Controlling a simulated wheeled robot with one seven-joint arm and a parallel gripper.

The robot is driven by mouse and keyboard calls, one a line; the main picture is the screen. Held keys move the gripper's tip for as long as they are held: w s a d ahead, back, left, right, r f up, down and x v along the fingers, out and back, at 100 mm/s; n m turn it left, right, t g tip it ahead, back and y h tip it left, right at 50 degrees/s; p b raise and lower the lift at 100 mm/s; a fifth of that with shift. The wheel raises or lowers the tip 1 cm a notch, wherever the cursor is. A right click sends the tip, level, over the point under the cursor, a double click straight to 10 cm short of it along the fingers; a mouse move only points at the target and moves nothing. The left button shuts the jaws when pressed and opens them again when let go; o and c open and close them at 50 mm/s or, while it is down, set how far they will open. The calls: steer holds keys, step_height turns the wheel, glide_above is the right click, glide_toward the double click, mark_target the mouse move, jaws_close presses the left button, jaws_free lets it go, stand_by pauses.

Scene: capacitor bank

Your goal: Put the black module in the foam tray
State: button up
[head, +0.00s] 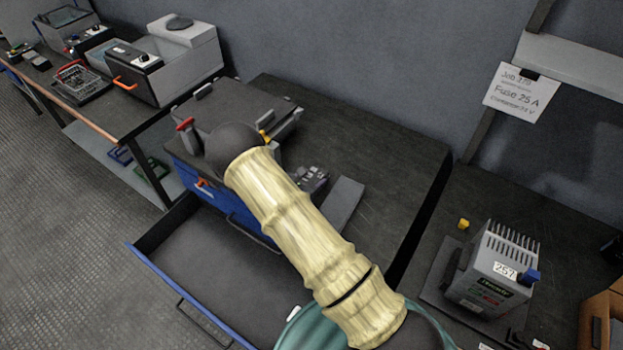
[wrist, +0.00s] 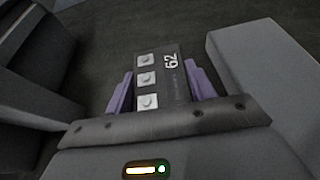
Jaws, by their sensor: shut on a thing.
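In the wrist view, my gripper (wrist: 159,92) has two purple fingers closed on the sides of a black module (wrist: 172,88). The module has three pale terminals along its left side and the number 62 in white. A dark bench surface lies beyond it; I cannot tell whether the module touches it. In the head view my sleeved arm crosses the middle and hides most of the gripper area. A small dark part with light bits (head: 312,178) shows beside the arm; I cannot tell whether it is the module. I cannot clearly identify the foam tray.
A blue drawer (head: 190,318) stands open below the bench. A grey block (head: 343,204) lies right of my arm and also shows in the wrist view (wrist: 255,75). A grey device labelled 257 (head: 492,270) stands at right. The bench's back right (head: 385,150) is clear.

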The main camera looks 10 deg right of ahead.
steer(key=shift+f, duration=0.15)
steer(key=o, duration=1.2)
steer(key=shift+r, duration=0.2)
steer(key=b+v, duration=0.1)
steer(key=v, duration=1.1)
steer(key=shift+a+f, duration=0.1)
